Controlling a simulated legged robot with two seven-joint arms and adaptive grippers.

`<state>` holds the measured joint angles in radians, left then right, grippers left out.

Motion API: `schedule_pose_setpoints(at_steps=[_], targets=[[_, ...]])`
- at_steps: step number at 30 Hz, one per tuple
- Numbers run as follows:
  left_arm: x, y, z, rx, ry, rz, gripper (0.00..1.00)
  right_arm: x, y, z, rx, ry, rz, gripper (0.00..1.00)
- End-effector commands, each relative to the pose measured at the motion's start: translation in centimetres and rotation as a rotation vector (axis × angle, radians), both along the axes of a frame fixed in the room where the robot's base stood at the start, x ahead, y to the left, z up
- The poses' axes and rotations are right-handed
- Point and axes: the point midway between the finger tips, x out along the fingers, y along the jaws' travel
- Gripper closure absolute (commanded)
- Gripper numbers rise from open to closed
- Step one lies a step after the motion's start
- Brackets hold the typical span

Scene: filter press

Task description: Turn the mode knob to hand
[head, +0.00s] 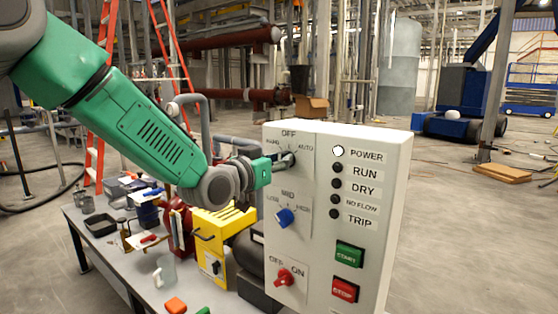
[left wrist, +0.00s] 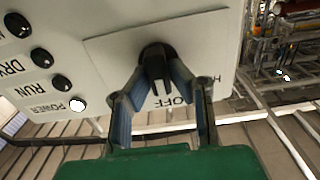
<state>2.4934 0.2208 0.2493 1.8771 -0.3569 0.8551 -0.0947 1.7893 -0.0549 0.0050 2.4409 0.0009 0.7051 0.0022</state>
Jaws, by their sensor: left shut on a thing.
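The mode knob (left wrist: 155,58) is black and sits on a pale plate on the white control panel (head: 385,170), under the labels HAND, OFF and AUTO. In the left wrist view, the picture is upside down and the knob's ridge points roughly toward OFF. My left gripper (head: 284,161) reaches in from the left and largely hides the knob in the head view. In the left wrist view the two fingers of this gripper (left wrist: 158,72) are shut on the knob, one on each side. My right gripper is not in view.
Below on the panel are a blue knob (head: 285,217), a red OFF/ON knob (head: 285,277), a green start button (head: 349,254) and a red stop button (head: 345,287). The POWER lamp (head: 338,151) is white. A cluttered grey table (head: 90,243) stands left of the panel.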

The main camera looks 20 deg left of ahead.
Motion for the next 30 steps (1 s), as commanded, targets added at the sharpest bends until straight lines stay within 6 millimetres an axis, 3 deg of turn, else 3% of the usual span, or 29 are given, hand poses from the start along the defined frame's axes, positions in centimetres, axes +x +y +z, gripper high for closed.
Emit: schedule_pose_setpoints(at_steps=[8,30], targets=[[0.2,0.5,0.3,-0.085,0.021,0.007,1.00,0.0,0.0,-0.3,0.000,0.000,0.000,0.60],[0.5,1.2,0.3,-0.623,0.211,0.009,1.00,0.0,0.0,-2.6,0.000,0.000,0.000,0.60]])
